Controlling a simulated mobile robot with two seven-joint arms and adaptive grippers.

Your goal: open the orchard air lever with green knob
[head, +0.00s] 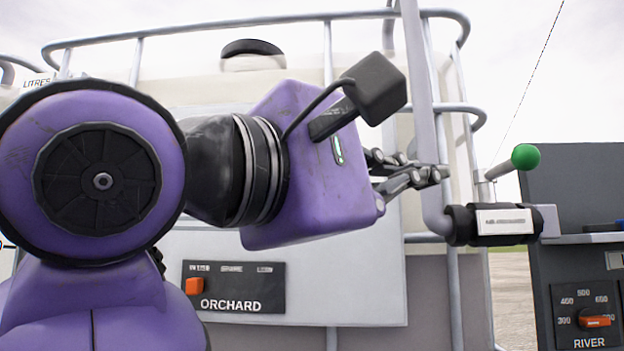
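The lever with the green knob (525,157) is at the right of the head view. Its pale rod slants down left from the knob toward a black valve body (464,224) on a horizontal pipe. The valve carries a white label (505,221) whose small text is hard to read. My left gripper (425,172) points right, left of the knob and apart from it, and overlaps the vertical grey pipe in the picture. Its fingers overlap, so I cannot tell how far apart they are. Nothing is seen between them. My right gripper is not in view.
The ORCHARD panel (234,287) has an orange switch (195,286) at its left end. A dark RIVER panel (585,318) with an orange dial knob (594,321) stands at right. Grey rails (328,52) frame the pale tote. Open air lies between the gripper and the knob.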

